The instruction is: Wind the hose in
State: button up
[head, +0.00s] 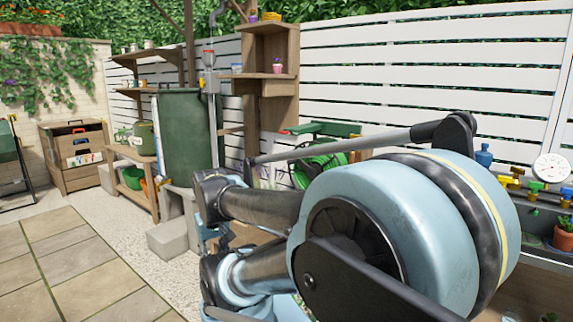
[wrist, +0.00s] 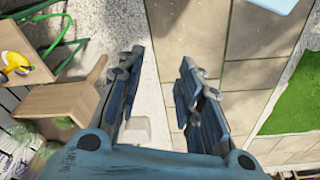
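The green hose (head: 318,165) is coiled on its reel at the wooden stand, right of the centre in the head view. A green reel bracket or cover (head: 325,129) sits above it. My arm hides the lower part of the coil and whatever lies below. I cannot make out a crank or a loose hose end. My gripper (wrist: 160,62) is open and empty in the wrist view, with its two fingers well apart above pale gravel and paving. The hose reel is not clearly seen in the wrist view, so I cannot tell its distance from the gripper.
A dark green water barrel (head: 184,135) stands on blocks left of the reel. A low wooden bench (head: 139,160) and wooden box (head: 75,160) are further left. Paving (head: 60,260) at left is clear. The wrist view shows green tubing (wrist: 62,40) and green turf (wrist: 297,100).

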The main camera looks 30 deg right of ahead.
jog(key=shift+w+a, duration=0.2)
jog(key=shift+w, duration=0.05)
jog(key=shift+o, duration=0.8)
jog(key=w+d+r+n+t+h, duration=0.1)
jog(key=w+d+r+n+h, duration=0.3)
jog(key=w+d, duration=0.6)
jog(key=w+d+r+n+t+h, duration=0.1)
jog(key=w+d+r+n+h, duration=0.2)
jog(key=w+d+n+h, duration=0.45)
jog(key=w+d+r+n+t+h, duration=0.1)
jog(key=w+d+r+n+h, duration=0.2)
jog(key=w+d, duration=0.85)
jog(key=w+d+n, duration=0.2)
jog(key=w+d, duration=0.2)
jog(key=d, duration=0.3)
jog(key=w+d+n+t+h, duration=0.1)
jog(key=w+d+n, duration=0.2)
jog(key=d, duration=0.4)
jog(key=w+d+n+h, duration=0.1)
jog(key=w+d+n, duration=0.1)
jog(key=w+d, duration=0.3)
jog(key=shift+w+d+f+n+t, duration=0.1)
jog(key=shift+d+f+n+t, duration=0.1)
jog(key=shift+d, duration=0.6)
jog(key=shift+w+d+f+n+t, duration=0.1)
jog(key=shift+d+f+t, duration=0.1)
jog(key=shift+d, duration=0.55)
jog(key=shift+c, duration=0.5)
grip_shut()
